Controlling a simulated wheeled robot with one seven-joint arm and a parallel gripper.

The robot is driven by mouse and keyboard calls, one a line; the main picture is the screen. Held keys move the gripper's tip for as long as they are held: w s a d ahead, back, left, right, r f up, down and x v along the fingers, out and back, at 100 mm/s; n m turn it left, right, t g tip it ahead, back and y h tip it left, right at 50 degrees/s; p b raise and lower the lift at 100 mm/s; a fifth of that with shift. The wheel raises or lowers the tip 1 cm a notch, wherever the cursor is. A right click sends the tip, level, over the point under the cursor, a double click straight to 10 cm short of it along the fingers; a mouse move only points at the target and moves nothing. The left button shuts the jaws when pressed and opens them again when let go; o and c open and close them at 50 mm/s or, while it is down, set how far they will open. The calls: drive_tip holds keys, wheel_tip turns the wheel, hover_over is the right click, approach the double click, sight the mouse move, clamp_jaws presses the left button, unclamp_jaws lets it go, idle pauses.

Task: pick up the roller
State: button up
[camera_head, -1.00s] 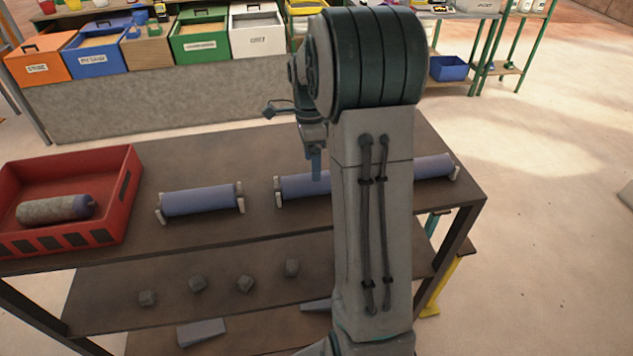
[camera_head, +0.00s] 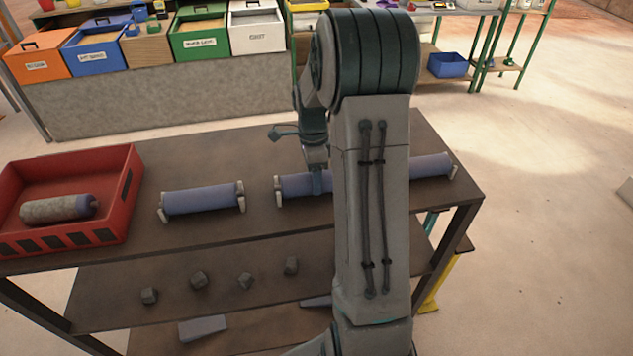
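Three blue rollers with pale end brackets lie in a row on the dark table (camera_head: 150,150). The left roller (camera_head: 203,199) shows whole. The middle roller (camera_head: 295,186) is partly hidden by my arm. The right roller (camera_head: 432,166) shows only its right part. Another roller, grey with a blue end (camera_head: 60,208), lies in a red crate at the left. My gripper (camera_head: 318,184) points down at the middle roller, and its finger overlaps the roller in the picture. Only one finger shows clearly, so I cannot tell whether it is open or shut, or touching.
The red crate (camera_head: 118,222) stands on the table's left end. A lower shelf (camera_head: 100,290) holds several small grey blocks. Coloured bins, such as the green one (camera_head: 200,42), line a counter behind. The table top behind the left roller is clear.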

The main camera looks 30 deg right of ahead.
drive_tip(key=shift+r, duration=0.2)
drive_tip(key=shift+r, duration=0.25)
wheel_tip(320, 180, up, 4)
drive_tip(key=shift+f+b, duration=0.25)
drive_tip(key=shift+b, duration=0.35)
drive_tip(key=s+d+r+b, duration=0.2)
drive_tip(key=s+r, duration=0.4)
drive_tip(key=s, duration=0.5)
drive_tip(key=shift+s+d+r, duration=0.25)
drive_tip(key=shift+r, duration=0.1)
